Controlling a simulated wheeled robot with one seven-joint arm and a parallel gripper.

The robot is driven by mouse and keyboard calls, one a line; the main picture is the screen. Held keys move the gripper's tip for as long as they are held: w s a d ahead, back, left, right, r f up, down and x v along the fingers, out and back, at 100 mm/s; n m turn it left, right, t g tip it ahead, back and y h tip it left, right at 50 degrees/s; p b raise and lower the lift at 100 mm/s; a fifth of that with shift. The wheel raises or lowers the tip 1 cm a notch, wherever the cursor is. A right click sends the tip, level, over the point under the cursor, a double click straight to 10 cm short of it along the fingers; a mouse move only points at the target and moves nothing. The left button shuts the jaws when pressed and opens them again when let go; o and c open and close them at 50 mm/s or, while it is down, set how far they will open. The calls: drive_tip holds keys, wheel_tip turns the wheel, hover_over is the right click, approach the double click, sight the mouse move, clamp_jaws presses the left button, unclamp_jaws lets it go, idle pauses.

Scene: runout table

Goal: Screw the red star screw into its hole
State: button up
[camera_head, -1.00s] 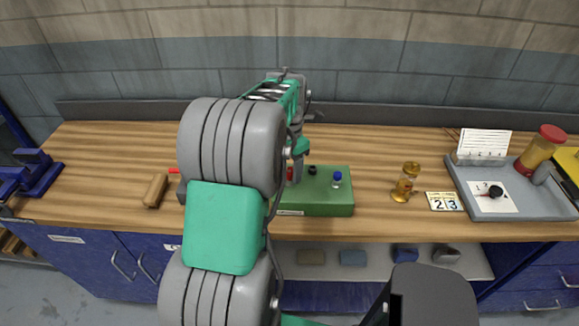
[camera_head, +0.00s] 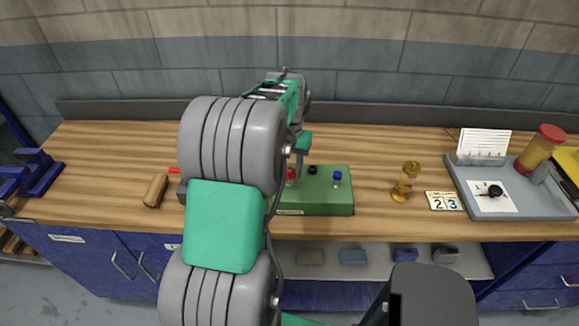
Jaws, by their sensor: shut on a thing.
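The red star screw (camera_head: 291,174) shows as a small red head at the left part of the green block (camera_head: 315,209). My arm hides what lies to its left, and its hole is not visible. My gripper (camera_head: 297,165) is over the block, mostly behind my arm, and is shut on the red star screw. The fingertips are too small and covered to show the grip clearly. I cannot tell how deep the screw sits or whether it is tilted.
A blue knob (camera_head: 337,179) and a black knob (camera_head: 312,169) stand on the block, close to the right of my gripper.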

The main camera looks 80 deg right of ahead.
clamp_jaws()
drive_tip(key=m, duration=0.3)
drive_tip(key=shift+m, duration=0.8)
drive_tip(key=m, duration=0.2)
drive_tip(key=shift+m, duration=1.3)
